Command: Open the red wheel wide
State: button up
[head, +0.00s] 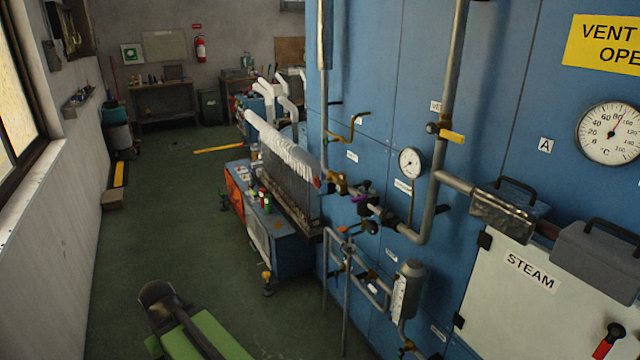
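A small red piece (316,181), which looks like a wheel seen nearly edge-on, sits beside a brass valve body (340,183) on the pipework of the blue wall. A smaller orange-red handle (344,229) shows lower down, on the thin pipes. I cannot tell from this view how far either is turned. A green and black part of what looks like my own arm shows at the bottom left. No gripper fingers are visible, and nothing of mine touches the pipework.
A blue machine cabinet (282,240) with a row of white forms (285,148) stands left of the pipes. Thick grey pipes, a round gauge (411,162) and a yellow-handled valve (451,136) crowd the blue wall. A red-handled lever (607,341) is at lower right. Green floor (165,220) is open at left.

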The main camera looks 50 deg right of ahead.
aim_at(316, 180)
jog(key=z, duration=0.1)
jog(key=i, duration=1)
jog(key=u, duration=0.1)
